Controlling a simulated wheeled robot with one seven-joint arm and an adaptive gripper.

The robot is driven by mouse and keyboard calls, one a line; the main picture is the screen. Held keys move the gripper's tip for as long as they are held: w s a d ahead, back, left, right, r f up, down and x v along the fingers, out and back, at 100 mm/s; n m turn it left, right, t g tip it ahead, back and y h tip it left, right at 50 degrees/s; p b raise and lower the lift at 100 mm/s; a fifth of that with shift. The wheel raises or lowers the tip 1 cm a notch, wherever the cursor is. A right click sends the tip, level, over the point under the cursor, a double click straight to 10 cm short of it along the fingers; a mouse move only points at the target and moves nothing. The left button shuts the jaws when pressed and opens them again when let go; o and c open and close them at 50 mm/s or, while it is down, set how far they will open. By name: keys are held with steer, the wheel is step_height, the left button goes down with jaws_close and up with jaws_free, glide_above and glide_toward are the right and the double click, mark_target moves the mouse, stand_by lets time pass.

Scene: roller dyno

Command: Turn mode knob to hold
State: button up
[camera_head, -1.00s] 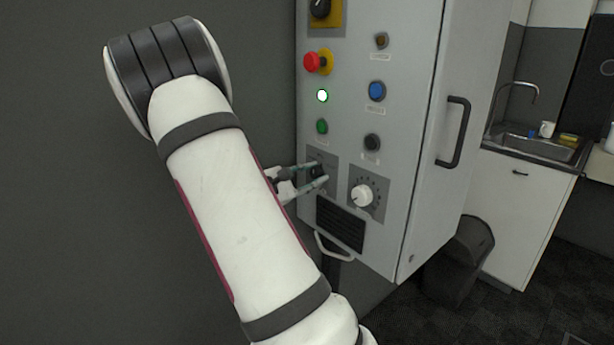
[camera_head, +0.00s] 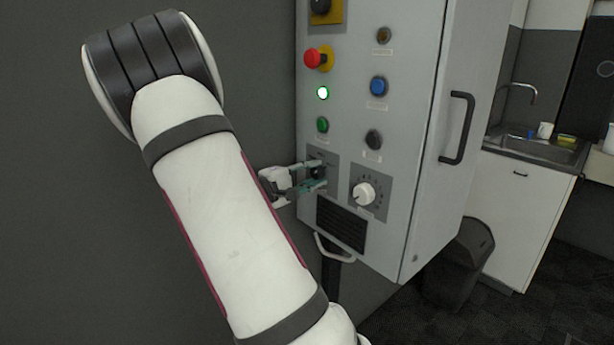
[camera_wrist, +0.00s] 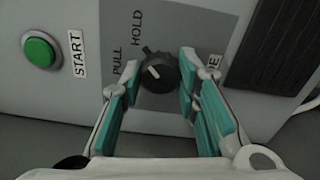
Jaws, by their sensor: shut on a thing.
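The black mode knob (camera_wrist: 158,74) sits on a grey plate on the cabinet front, beside the printed words PULL (camera_wrist: 118,60) and HOLD (camera_wrist: 137,28). Its white mark slants toward the upper left in the wrist view; I cannot tell exactly which word it meets. My gripper (camera_wrist: 162,76) is shut on the knob, one teal-padded finger on each side. The right finger partly covers another label ending in "DE". In the head view my gripper (camera_head: 318,176) is at the knob's plate, and its fingers mostly hide the knob.
The cabinet (camera_head: 415,190) also carries a white dial (camera_head: 364,194) right of the knob, a green button (camera_head: 322,125), a lit green lamp (camera_head: 322,93), and a red emergency button (camera_head: 313,58) above. A vent (camera_head: 341,224) lies below. A door handle (camera_head: 457,130) sticks out at right.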

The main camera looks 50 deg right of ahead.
steer(key=shift+w+a, duration=0.1)
steer(key=shift+w, duration=0.2)
steer(key=o, duration=1.1)
steer(key=shift+o, duration=0.4)
steer(key=shift+s, duration=0.1)
